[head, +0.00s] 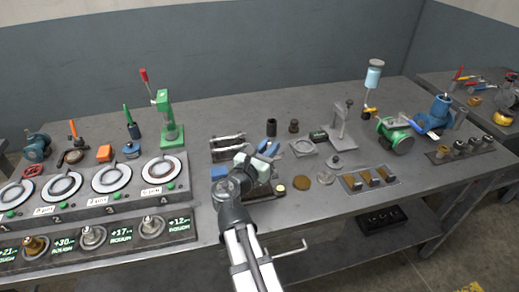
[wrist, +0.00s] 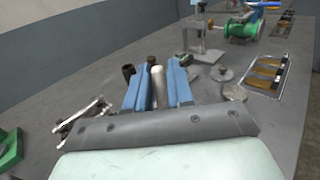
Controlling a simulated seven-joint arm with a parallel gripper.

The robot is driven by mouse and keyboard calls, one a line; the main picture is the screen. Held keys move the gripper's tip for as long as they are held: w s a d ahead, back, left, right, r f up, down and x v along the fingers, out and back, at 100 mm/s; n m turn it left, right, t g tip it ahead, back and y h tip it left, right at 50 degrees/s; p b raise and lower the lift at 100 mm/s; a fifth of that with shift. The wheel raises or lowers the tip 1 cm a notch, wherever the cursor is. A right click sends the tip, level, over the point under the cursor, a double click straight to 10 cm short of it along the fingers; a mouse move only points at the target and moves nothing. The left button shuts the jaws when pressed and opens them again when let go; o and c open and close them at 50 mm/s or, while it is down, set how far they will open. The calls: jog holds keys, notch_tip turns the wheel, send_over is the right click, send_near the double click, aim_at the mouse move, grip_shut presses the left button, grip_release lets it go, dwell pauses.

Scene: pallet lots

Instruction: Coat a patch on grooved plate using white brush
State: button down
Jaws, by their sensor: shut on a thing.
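My gripper (head: 268,149) is over the middle of the bench, its blue fingers pointing away from me. In the wrist view the fingers (wrist: 158,88) are shut on a pale, rounded white shaft, which I take to be the white brush (wrist: 158,82). Its bristles do not show. A grey plate with several tan-filled slots (head: 370,179), possibly the grooved plate, lies flat at the bench's front, right of my gripper. It also shows in the wrist view (wrist: 282,60), apart from the fingers. I cannot tell whether any of it is coated.
A row of dials (head: 112,178) fills the left front. A green press (head: 168,120) stands behind it. A grey stand (head: 343,130) and a green pump (head: 396,135) stand to the right. Small round parts (head: 300,182) lie near the front edge. The back of the bench is mostly clear.

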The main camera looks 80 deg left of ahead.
jog(key=shift+w+d, duration=0.15)
jog(key=shift+w, duration=0.25)
jog(key=s+d, duration=0.3)
jog(key=s, duration=0.9)
jog(key=shift+w, duration=5.8)
notch_tip(320, 180, up, 8)
jog(key=shift+w, duration=0.15)
